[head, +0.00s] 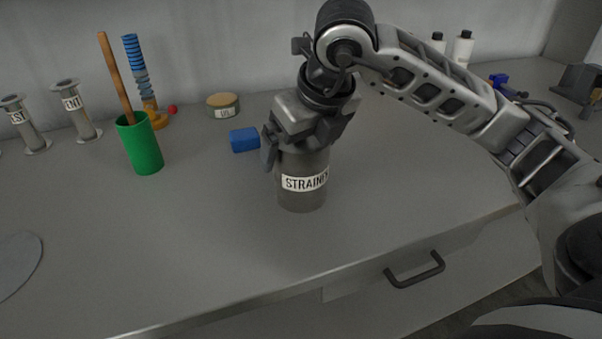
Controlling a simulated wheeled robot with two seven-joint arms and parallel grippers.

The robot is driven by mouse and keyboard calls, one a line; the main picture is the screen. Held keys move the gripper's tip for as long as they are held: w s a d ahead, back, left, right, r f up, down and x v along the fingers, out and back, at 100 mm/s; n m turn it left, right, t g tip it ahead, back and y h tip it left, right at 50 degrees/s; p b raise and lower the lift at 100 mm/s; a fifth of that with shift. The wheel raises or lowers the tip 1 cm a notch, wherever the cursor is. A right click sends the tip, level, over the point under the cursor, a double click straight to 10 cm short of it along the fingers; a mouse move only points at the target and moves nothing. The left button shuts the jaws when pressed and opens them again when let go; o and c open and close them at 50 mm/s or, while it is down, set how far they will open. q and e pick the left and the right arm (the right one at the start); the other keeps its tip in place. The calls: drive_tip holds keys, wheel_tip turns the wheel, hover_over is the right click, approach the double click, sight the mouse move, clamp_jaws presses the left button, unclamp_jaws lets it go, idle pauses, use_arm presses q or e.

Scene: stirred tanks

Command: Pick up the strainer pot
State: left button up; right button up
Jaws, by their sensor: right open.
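The strainer pot (303,198) is a dark grey cylinder with a white label reading "STRAINER", the last letter cut off by the curve. It stands upright on the grey counter, in the middle of the head view. My right gripper (295,152) points down over the top of the pot, and its open fingers are at the pot's upper part. One finger shows at the pot's left side. The gripper hides the pot's rim, and I cannot tell whether the fingers touch it. My left gripper is not in view.
A blue block (244,140) lies just left behind the pot. A green cup (141,148) with a wooden stick, a blue ribbed column (138,70), a round labelled tin (223,106) and labelled metal pieces (76,110) stand farther left. White bottles (463,48) stand at the back right. The front counter is clear.

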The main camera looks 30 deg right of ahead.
drive_tip(key=c, duration=1.3)
drive_tip(key=shift+o, duration=0.2)
drive_tip(key=shift+r, duration=0.1)
